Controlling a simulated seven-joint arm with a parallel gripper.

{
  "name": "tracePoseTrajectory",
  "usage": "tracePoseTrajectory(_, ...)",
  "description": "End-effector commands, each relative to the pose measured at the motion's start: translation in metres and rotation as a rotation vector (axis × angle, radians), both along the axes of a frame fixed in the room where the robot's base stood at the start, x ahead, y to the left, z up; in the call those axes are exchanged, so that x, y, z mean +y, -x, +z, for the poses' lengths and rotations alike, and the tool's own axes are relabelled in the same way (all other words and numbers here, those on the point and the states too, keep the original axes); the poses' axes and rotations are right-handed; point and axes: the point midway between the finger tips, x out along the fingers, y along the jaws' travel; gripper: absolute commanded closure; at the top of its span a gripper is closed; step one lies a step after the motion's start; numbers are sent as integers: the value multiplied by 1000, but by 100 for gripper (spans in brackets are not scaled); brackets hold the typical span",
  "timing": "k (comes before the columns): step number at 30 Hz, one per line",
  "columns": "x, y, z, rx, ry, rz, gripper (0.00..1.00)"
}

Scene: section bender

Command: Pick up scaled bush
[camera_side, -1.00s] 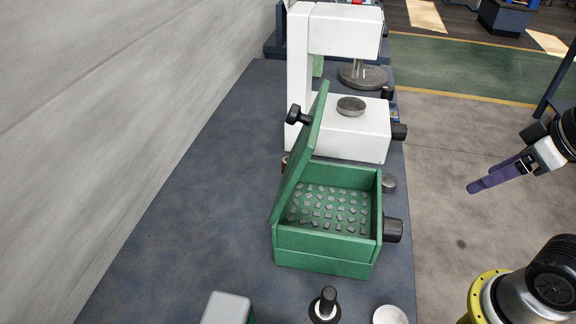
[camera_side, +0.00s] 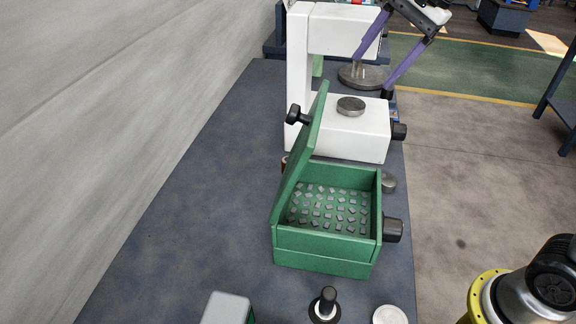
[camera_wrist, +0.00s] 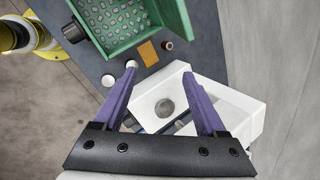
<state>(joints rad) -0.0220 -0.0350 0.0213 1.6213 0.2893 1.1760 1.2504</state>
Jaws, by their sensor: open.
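My gripper (camera_side: 373,74) is open and empty, high over the far end of the bench by the white machine. Its two purple fingers point down in the wrist view (camera_wrist: 160,70), spread wide over that machine. No part is plainly recognisable as the scaled bush. A small brown cylinder (camera_wrist: 167,45) stands beside the green box in the wrist view and may be it. In the side view a sliver of something reddish-brown (camera_side: 284,161) shows behind the box lid, mostly hidden.
The white machine (camera_side: 345,140) carries a grey disc (camera_side: 351,106). A grey round part (camera_side: 389,183), black-knobbed part (camera_side: 327,303) and white dish (camera_side: 390,315) lie nearby. The bench (camera_side: 185,215) is clear left of the box.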

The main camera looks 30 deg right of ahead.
Motion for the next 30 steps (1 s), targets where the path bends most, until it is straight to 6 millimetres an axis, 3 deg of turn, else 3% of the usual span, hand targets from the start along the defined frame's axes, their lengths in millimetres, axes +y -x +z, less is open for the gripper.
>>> tracePoseTrajectory(1,5,-23,-8,40,-31,-35,26)
tracePoseTrajectory(3,12,-50,-19,89,-71,-85,26)
tracePoseTrajectory(8,27,-107,-57,203,-142,-172,26)
tracePoseTrajectory(12,39,-148,-107,291,-174,-205,26)
tracePoseTrajectory(15,45,-167,-146,343,-176,-203,26)
tracePoseTrajectory(21,48,-174,-199,424,-163,-206,26)
tracePoseTrajectory(30,49,-173,-238,444,-159,-205,26)
